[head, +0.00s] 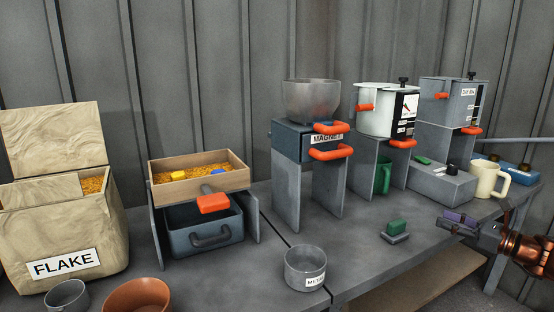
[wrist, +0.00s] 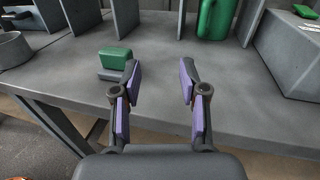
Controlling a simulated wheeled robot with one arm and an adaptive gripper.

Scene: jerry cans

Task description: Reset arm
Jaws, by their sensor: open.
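My gripper (head: 458,222) is at the right of the head view, over the front edge of the bench. In the wrist view my gripper (wrist: 160,85) has its two purple-padded fingers spread apart, with nothing between them. A small green block on a grey base (head: 396,229) stands on the bench to the left of my gripper. The block also shows just left of the fingers in the wrist view (wrist: 115,60), apart from them.
The bench (head: 345,262) carries a wooden FLAKE box (head: 65,262), a tray of yellow flakes (head: 200,178), a MAGNET unit (head: 305,142), a white pot (head: 385,112), a cream mug (head: 488,180), and a METAL-labelled cup (head: 305,265). Bare bench lies around the green block.

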